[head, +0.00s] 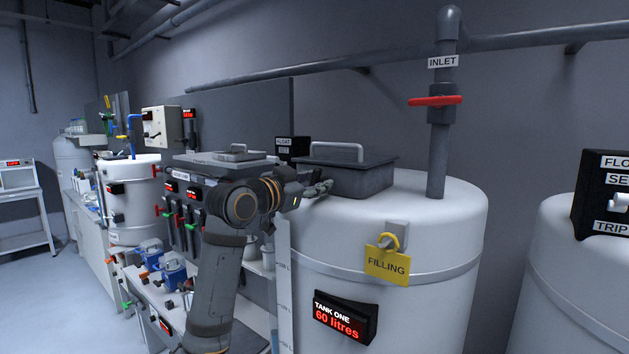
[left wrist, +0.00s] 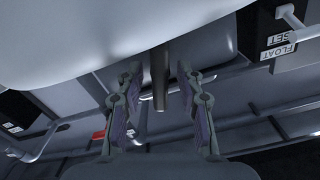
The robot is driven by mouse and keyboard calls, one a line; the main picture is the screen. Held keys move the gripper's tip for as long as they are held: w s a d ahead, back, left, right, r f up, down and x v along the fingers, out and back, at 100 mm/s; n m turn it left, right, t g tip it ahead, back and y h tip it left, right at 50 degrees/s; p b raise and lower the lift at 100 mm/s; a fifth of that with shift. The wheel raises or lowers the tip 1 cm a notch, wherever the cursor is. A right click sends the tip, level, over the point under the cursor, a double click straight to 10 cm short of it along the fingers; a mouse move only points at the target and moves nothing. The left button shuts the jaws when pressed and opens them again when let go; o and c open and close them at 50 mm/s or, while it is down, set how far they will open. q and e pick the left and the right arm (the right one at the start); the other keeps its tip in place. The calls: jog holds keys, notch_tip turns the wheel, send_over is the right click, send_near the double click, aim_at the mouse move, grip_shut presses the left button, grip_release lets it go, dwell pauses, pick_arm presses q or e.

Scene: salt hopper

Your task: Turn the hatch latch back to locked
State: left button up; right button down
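The dark grey hatch (head: 362,179), with a pale bar handle on its lid, sits on top of the white tank labelled TANK ONE (head: 440,215). My left gripper (head: 326,186) is at the hatch's left front side. In the left wrist view, its two fingers (left wrist: 159,98) are open. A dark grey bar, likely the hatch latch (left wrist: 159,76), lies between them with a gap visible on each side. In the head view the latch is hidden or too small to make out, so its turned position cannot be told. My right gripper is not in view.
A yellow FILLING tag (head: 387,266) hangs on the tank's front. A black FLOAT SET box (head: 292,149) stands behind. Another tank (head: 570,265) is at right.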

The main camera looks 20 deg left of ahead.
pick_arm(q)
grip_shut()
jog(key=m, duration=0.6)
jog(key=shift+d+f+m, duration=0.1)
jog(key=shift+d+m, duration=0.05)
jog(key=shift+m, duration=0.25)
jog(key=m, duration=0.6)
jog(key=shift+f+m+b, duration=0.15)
jog(key=shift+m+b, duration=0.15)
dwell(0.5)
jog(key=shift+o, duration=0.6)
grip_release()
